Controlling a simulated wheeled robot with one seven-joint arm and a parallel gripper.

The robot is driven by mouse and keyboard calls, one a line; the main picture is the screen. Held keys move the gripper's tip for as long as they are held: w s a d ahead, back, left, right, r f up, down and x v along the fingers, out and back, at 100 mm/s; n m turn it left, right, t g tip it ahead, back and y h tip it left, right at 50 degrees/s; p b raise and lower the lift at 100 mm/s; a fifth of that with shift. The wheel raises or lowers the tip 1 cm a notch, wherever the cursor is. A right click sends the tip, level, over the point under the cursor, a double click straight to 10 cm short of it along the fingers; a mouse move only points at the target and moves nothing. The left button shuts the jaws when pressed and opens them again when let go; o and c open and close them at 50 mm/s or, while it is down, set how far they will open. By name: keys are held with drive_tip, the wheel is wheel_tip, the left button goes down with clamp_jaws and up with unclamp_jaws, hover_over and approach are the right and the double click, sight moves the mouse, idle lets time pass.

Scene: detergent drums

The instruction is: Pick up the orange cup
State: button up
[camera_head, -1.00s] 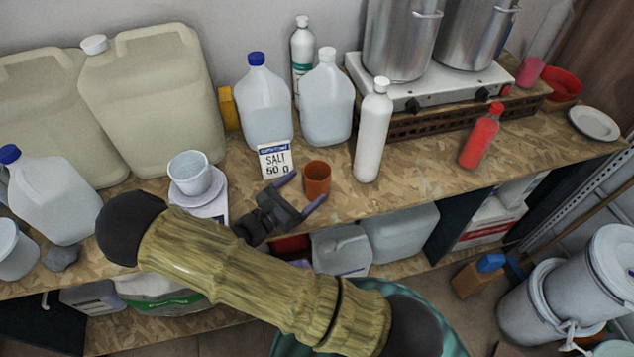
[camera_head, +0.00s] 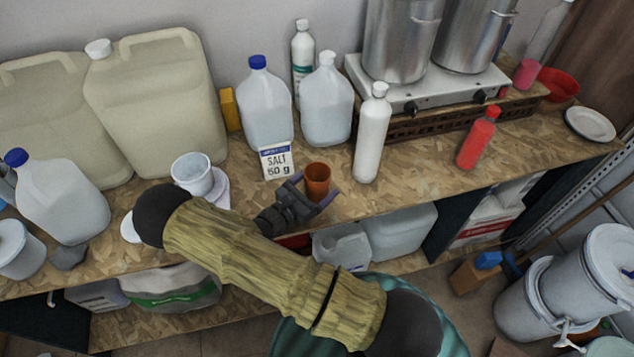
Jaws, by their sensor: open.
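The orange cup (camera_head: 317,180) stands upright on the wooden worktop, just right of the salt packet. My gripper (camera_head: 313,192) is open, its two purple-tipped fingers reaching toward the cup from the lower left. One finger is at the cup's left side and the other at its lower right, so the cup appears to stand between the fingertips. I cannot tell whether either finger touches it. The lower front of the cup is partly hidden by the gripper.
The salt packet (camera_head: 276,161) stands close left of the cup. A white bottle (camera_head: 372,135) stands to its right, and clear jugs (camera_head: 326,103) stand behind. A white bucket (camera_head: 192,174) is near my arm. The worktop right of the white bottle has bare room.

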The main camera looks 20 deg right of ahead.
drive_tip(key=shift+x, duration=1.1)
drive_tip(key=c, duration=1.1)
drive_tip(key=shift+s, duration=0.1)
drive_tip(key=shift+r, duration=0.1)
wheel_tip(320, 180, up, 10)
drive_tip(key=shift+f+b, duration=0.1)
drive_tip(key=shift+b, duration=0.95)
drive_tip(key=shift+c, duration=0.2)
